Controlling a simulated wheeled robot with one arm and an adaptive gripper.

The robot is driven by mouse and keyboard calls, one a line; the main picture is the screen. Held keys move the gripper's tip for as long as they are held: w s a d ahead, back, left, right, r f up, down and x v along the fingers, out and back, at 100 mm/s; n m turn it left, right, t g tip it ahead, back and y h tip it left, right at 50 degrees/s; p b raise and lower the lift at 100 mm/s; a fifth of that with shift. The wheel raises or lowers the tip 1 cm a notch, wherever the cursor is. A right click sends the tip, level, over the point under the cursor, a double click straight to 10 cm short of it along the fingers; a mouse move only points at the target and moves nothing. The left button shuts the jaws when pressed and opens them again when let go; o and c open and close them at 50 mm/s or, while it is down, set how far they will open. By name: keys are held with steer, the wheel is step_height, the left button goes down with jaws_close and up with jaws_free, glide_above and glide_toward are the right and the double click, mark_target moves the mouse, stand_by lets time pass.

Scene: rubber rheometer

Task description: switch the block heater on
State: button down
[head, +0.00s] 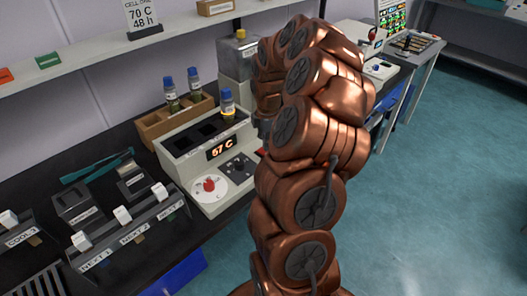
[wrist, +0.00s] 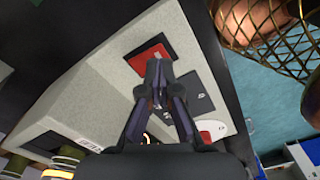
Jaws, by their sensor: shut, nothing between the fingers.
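My arm hides the heater's right end. In the wrist view the heater body (wrist: 95,95) lies under my gripper (wrist: 157,70). The fingers are shut and empty, over the lower edge of a red switch plate (wrist: 150,58). Contact cannot be told. My gripper is hidden in the head view.
Blue-capped vials (head: 195,84) stand in a wooden rack (head: 165,122) behind the heater, and another vial (head: 228,104) on its top. A labelled rack (head: 125,232) with white blocks is at left. A shelf (head: 90,62) runs above. Open floor (head: 430,190) lies at right.

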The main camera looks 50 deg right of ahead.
steer(key=shift+f+b, duration=0.5)
steer(key=shift+f, duration=0.65)
stand_by(0.8)
steer(key=shift+r, duration=0.2)
steer(key=shift+r+p, duration=1.05)
steer(key=shift+r, duration=2.3)
steer(key=s+a+r+m, duration=0.2)
steer(key=s+a+r, duration=0.15)
steer(key=a, duration=0.75)
steer(key=s+a+r+m, duration=0.2)
steer(key=a+r, duration=0.2)
steer(key=a, duration=0.7)
steer(key=s+a+m+g, duration=0.1)
steer(key=s+a+m, duration=0.3)
steer(key=s, duration=0.5)
steer(key=s+a+f+m, duration=0.1)
steer(key=s+a+m, duration=0.2)
steer(key=s+a, duration=0.3)
steer(key=s, duration=0.3)
steer(key=shift+a+f+m+g, duration=0.2)
steer(key=shift+a+m+g, duration=0.15)
steer(key=shift+m+g, duration=0.05)
